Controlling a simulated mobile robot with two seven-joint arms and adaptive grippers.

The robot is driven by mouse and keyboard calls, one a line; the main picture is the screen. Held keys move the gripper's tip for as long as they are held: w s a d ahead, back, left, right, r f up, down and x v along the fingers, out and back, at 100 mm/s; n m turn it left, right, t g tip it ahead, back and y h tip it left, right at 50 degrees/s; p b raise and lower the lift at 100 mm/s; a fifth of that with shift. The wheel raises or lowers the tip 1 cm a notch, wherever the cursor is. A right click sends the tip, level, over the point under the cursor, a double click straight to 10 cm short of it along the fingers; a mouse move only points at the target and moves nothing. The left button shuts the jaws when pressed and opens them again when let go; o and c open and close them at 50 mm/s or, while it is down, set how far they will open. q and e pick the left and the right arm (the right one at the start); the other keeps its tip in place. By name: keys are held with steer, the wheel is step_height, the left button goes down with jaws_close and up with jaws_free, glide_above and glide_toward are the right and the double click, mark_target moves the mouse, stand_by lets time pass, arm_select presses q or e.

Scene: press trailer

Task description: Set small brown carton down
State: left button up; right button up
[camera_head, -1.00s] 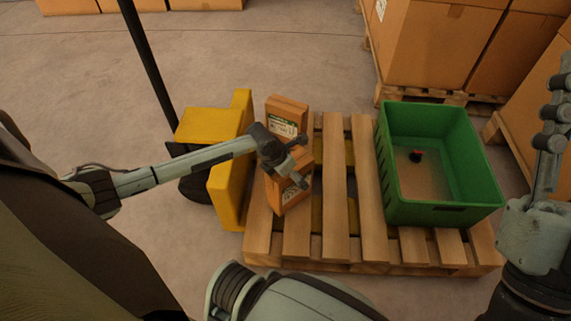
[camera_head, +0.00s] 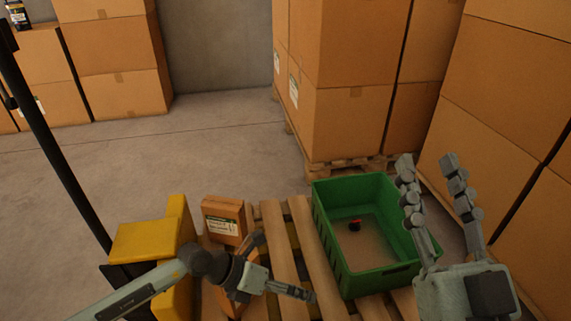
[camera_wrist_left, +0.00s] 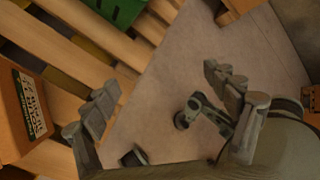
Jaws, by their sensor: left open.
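A small brown carton (camera_head: 224,219) with a white and green label stands upright on the wooden pallet (camera_head: 299,218), beside the yellow post. A second brown carton (camera_head: 236,304) is nearer to me, mostly hidden behind my left gripper. My left gripper (camera_head: 282,267) is open and empty, just right of the nearer carton. In the left wrist view the left gripper's fingers (camera_wrist_left: 161,77) are spread with nothing between them, and a labelled carton (camera_wrist_left: 32,105) is apart from them at the left edge. My right gripper (camera_head: 428,165) is open and empty, fingers up, right of the green crate.
The yellow post (camera_head: 145,241) and a black pole (camera_head: 62,165) are at left. Tall carton stacks (camera_head: 350,125) fill the back right. Floor behind the pallet is clear.

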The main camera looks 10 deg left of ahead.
arm_select(q)
steer(key=s+d+r+n+t+h, duration=0.1)
steer(key=s+d+r+n+h, duration=0.25)
steer(key=d+r+h, duration=0.65)
step_height(320, 180, up, 18)
steer(key=s+d+n+t, duration=0.1)
steer(key=d+n+t, duration=0.1)
steer(key=n+t, duration=0.5)
steer(key=a+r+n+t+y, duration=0.5)
steer(key=n, duration=0.7)
steer(key=w+a+r+n+t+y, duration=0.1)
steer(key=a+r+n+t+y, duration=0.3)
steer(key=n, duration=0.8)
steer(key=shift+w+a+r+n+t+y, duration=0.3)
steer(key=shift+a+r+n+t+y, duration=0.1)
steer(key=shift+a+t+y, duration=0.7)
steer(key=shift+a, duration=0.1)
